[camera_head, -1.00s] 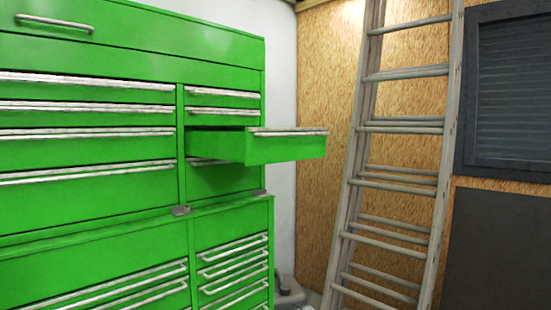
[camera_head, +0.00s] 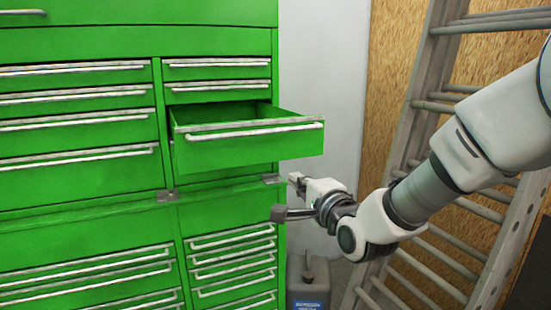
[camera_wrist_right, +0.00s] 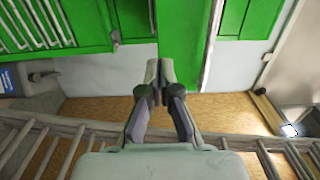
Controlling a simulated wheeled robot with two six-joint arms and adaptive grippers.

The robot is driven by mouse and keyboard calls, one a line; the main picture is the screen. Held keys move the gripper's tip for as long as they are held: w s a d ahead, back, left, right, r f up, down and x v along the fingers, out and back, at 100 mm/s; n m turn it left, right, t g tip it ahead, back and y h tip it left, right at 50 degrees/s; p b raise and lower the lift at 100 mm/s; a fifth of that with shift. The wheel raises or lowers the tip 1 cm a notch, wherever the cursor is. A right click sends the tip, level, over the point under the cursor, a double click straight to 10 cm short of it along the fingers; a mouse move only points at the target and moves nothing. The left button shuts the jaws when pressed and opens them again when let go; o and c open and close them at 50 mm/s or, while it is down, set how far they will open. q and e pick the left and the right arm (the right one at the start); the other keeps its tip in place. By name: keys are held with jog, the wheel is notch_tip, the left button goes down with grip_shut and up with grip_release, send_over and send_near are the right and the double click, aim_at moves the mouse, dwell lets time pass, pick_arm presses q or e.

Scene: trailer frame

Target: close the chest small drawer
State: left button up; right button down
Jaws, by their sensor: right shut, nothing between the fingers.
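The green chest (camera_head: 80,215) fills the left of the head view. Its small drawer (camera_head: 248,148), in the upper right column, is pulled well out, with a silver handle across its front. The inside that shows is dark green, and I cannot make out anything in it. My right gripper (camera_head: 282,213) is shut and empty, below the drawer and close to the chest front, apart from the drawer. In the right wrist view, the closed fingertips (camera_wrist_right: 159,70) are in front of a protruding green panel (camera_wrist_right: 183,35), seemingly the drawer. My left gripper is out of view.
The other drawers of the chest look shut. A ladder (camera_head: 420,90) leans at the right behind my right arm, against a chipboard wall (camera_head: 385,70). A grey can (camera_head: 308,285) stands on the floor beside the chest. The space before the drawer front is free.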

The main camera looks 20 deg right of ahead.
jog(key=p, duration=0.3)
send_near(268, 161)
jog(key=w, duration=0.2)
jog(key=w+p, duration=0.2)
jog(key=w, duration=0.2)
jog(key=shift+w, duration=0.4)
jog(key=shift+w+a, duration=0.15)
jog(key=shift+w, duration=0.2)
jog(key=shift+s, duration=0.15)
